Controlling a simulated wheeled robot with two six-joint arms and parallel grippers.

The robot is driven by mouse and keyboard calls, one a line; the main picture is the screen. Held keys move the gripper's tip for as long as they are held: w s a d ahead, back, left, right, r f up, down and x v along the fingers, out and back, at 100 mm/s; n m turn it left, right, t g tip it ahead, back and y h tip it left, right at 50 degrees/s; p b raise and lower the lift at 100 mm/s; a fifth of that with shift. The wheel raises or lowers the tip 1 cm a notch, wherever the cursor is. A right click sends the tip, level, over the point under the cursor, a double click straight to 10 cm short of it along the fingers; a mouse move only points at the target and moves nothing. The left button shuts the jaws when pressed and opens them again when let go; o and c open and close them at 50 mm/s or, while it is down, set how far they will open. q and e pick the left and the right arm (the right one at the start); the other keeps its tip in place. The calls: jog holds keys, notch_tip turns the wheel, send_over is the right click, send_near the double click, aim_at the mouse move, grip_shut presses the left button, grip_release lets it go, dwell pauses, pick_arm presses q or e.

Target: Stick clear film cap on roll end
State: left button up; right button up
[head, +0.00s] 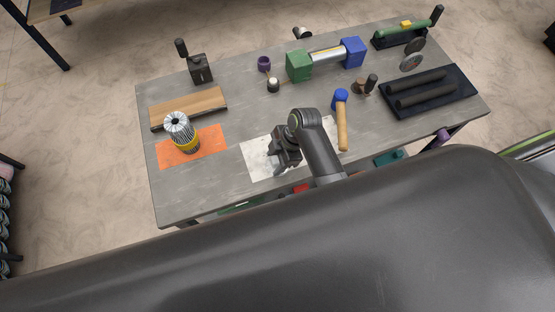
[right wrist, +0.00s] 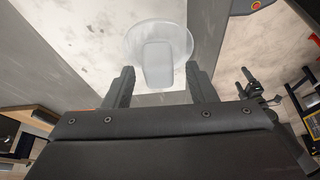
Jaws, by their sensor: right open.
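The roll (head: 182,133) stands upright on an orange mat (head: 214,142) at the left of the table, a mesh cylinder with a yellow band. The clear film cap (right wrist: 158,42), a see-through disc with a whitish tab, lies over the white mat (right wrist: 90,25) in the right wrist view. My right gripper (head: 280,160) is over the white mat in the head view, and it hides the cap there. Its open fingers (right wrist: 159,82) are on either side of the tab's near end, with gaps on both sides. I cannot tell the height between them. My left gripper is not in view.
A blue mallet (head: 342,125) lies just right of my right arm. A wooden board (head: 188,108) is behind the roll. Green and blue blocks (head: 300,66) stand at the back, and a black tray (head: 455,80) is at the right. The grey table is clear between the two mats.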

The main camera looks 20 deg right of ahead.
jog(key=shift+c, duration=0.3)
jog(key=c, duration=1)
